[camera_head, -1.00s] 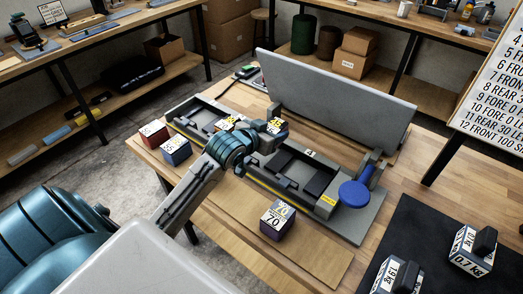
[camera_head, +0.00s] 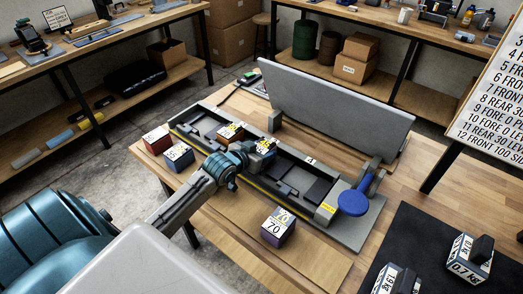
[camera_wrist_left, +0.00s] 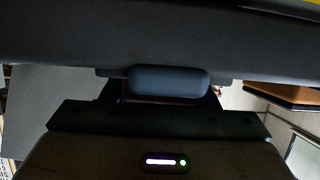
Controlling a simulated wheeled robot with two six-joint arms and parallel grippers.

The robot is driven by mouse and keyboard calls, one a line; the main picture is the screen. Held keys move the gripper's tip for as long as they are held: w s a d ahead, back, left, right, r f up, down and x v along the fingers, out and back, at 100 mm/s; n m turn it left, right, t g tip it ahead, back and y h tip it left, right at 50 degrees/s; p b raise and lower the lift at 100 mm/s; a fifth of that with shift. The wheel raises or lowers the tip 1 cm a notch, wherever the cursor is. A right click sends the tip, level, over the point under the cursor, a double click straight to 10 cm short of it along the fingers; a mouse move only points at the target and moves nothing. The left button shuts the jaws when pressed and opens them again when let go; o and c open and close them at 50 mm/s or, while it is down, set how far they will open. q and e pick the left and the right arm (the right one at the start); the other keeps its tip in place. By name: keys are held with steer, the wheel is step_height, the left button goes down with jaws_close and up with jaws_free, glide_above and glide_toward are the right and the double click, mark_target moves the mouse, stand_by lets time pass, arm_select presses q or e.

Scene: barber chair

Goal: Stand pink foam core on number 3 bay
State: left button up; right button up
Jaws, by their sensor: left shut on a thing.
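My left gripper (camera_head: 249,156) reaches over the long dark tray (camera_head: 294,188). It is shut on a small block (camera_head: 264,146) with a white and yellow label, held at the tray's middle. The wrist hides part of this block, and I cannot tell whether it touches the tray floor. No face of it reads clearly as pink. A bay marked 4 (camera_head: 310,160) lies just right of it. The number 3 marking is not readable. In the left wrist view a rounded blue-grey piece (camera_wrist_left: 168,81) shows between dark parts. My right gripper is not in view.
An orange labelled block (camera_head: 230,132) sits in the tray to the left. Red (camera_head: 156,140) and blue (camera_head: 179,155) blocks stand at its left end; a purple block marked 70 (camera_head: 278,227) stands in front. A grey panel (camera_head: 335,105) rises behind.

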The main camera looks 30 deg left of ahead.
arm_select(q)
steer(key=shift+f, duration=0.45)
steer(key=o, duration=1)
steer(key=shift+r, duration=0.15)
steer(key=shift+s+r, duration=0.1)
steer(key=v, duration=1.1)
steer(key=shift+s+r, duration=0.1)
steer(key=shift+s, duration=0.3)
